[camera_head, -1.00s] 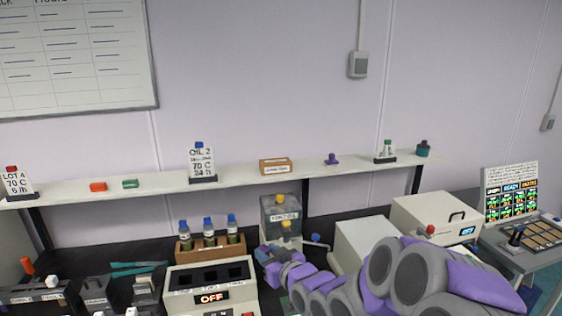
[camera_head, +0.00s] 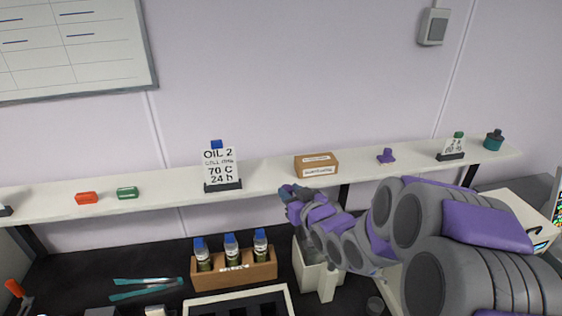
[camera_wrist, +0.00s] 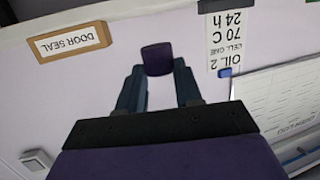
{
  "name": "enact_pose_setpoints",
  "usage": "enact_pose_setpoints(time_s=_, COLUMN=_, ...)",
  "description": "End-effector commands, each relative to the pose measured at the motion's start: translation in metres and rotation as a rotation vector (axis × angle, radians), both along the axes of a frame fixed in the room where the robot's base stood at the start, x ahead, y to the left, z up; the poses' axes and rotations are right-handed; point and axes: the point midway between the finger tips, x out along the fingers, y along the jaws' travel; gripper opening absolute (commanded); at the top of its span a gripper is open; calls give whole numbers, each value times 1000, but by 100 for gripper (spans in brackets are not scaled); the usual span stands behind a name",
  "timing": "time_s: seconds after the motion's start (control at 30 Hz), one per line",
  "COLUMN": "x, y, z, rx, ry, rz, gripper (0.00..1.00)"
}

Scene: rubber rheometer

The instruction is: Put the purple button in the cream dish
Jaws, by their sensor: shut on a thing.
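My gripper (camera_wrist: 157,80) is shut on a dark purple, squarish block with rounded corners, which I take for the purple button (camera_wrist: 157,58). It sits between the two fingertips in the wrist view. In the head view my gripper (camera_head: 291,192) is in front of the shelf, below and left of the brown box, and the held piece is too small to make out. A separate purple knob-like object (camera_head: 386,156) stands on the shelf to the right of the box. I cannot make out a cream dish in either current view.
The long pale shelf (camera_head: 265,181) carries a red block (camera_head: 86,198), a green block (camera_head: 127,193), an OIL 2 sign (camera_head: 220,166), a DOOR SEAL box (camera_head: 316,164) and a teal-capped item (camera_head: 494,139). A bottle rack (camera_head: 235,273) stands below on the dark bench.

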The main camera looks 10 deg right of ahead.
Motion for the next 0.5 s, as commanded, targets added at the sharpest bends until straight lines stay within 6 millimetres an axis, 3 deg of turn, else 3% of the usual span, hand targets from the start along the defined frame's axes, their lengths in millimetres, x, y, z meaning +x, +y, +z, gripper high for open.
enact_pose_setpoints(time_s=0.17, x=15, y=-2, z=2, rx=1, ry=2, rz=-5, gripper=6)
enact_pose_setpoints(time_s=0.5, x=88, y=1, z=-7, rx=-1, ry=5, rz=-4, gripper=6)
